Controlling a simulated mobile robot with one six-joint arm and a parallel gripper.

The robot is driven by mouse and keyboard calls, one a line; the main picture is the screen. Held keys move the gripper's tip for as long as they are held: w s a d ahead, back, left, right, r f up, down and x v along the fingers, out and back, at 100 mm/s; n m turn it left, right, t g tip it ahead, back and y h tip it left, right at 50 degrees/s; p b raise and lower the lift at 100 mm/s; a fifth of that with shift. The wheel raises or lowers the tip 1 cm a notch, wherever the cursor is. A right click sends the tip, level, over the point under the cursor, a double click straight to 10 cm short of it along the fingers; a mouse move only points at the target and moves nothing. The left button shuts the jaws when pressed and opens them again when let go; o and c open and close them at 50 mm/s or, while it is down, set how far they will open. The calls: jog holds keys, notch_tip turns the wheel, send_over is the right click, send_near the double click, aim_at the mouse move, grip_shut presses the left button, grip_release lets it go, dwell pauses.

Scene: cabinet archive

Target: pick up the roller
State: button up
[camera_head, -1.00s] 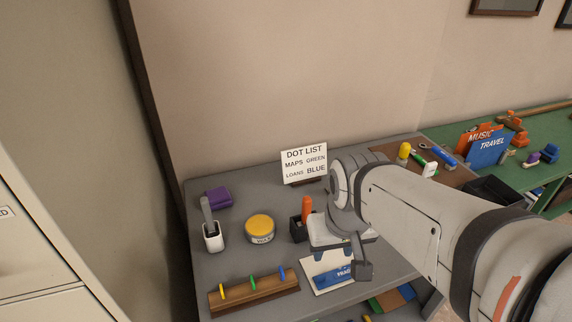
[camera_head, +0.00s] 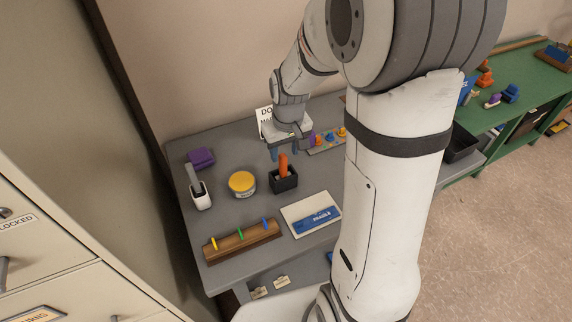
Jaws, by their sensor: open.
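An orange upright handle (camera_head: 283,165) stands in a small black holder (camera_head: 286,184) on the grey table. It may be the roller, but its lower end is hidden in the holder, so I cannot tell. I see nothing held.
A yellow-lidded tin (camera_head: 242,182) stands left of the black holder. A wooden rack (camera_head: 243,241) with coloured pegs and a white pad with a blue FRAGILE stamp (camera_head: 318,219) lie in front. A purple block (camera_head: 201,157) is at the back left. My arm covers the table's right part.

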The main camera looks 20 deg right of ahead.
aim_at(282, 162)
jog(key=f, duration=0.3)
jog(key=f+p, duration=0.1)
jog(key=f, duration=0.1)
jog(key=shift+w+a+f, duration=0.25)
jog(key=shift+w+f, duration=0.05)
jog(key=shift+w, duration=0.1)
grip_shut()
